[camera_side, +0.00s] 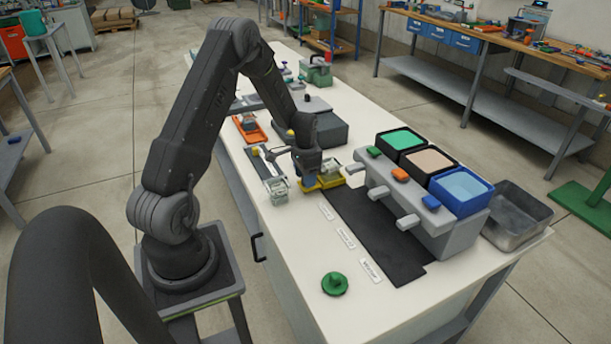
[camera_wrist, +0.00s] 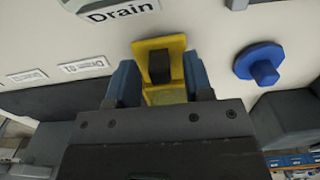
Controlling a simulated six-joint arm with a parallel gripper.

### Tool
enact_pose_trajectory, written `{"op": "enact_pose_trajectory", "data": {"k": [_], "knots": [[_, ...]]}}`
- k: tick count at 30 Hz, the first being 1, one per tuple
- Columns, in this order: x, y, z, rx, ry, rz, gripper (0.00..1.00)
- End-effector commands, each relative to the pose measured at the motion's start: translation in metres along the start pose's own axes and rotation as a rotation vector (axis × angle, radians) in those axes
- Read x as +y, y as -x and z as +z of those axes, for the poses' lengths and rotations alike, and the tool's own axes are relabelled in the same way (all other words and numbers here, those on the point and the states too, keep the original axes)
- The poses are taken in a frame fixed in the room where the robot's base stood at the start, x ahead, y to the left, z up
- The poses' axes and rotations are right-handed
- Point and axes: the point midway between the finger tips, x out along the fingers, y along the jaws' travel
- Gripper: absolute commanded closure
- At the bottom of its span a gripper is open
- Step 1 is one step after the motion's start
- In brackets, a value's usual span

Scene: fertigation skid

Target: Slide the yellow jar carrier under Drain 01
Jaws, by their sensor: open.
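The yellow jar carrier (camera_side: 322,184) sits on the white bench near the far end of a dark strip, with a small pale jar (camera_side: 330,170) on it. My gripper (camera_side: 307,182) is low at its left end. In the wrist view the carrier's yellow end plate (camera_wrist: 150,45) and a dark upright grip (camera_wrist: 160,68) lie between my two open fingers (camera_wrist: 158,88); contact cannot be made out. Grey drain spouts (camera_side: 378,193) project from the grey tank stand.
Green, beige and blue tanks (camera_side: 461,187) stand on the grey stand, right of the dark strip (camera_side: 375,240). A grey carrier with a jar (camera_side: 279,193) is left of my gripper. An orange tray (camera_side: 248,130) is farther back. A green knob (camera_side: 334,284) lies in the clear foreground.

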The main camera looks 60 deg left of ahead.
Motion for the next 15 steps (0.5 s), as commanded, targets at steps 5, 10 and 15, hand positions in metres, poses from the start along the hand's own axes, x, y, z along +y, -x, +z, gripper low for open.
{"op": "enact_pose_trajectory", "data": {"k": [5,10,15], "knots": [[0.0,0.0003,0.0,0.0,0.0,0.0,0.61],[0.0,0.0004,0.0,0.0,0.0,0.0,0.77],[0.0,0.0005,0.0,0.0,0.0,0.0,0.93]]}}
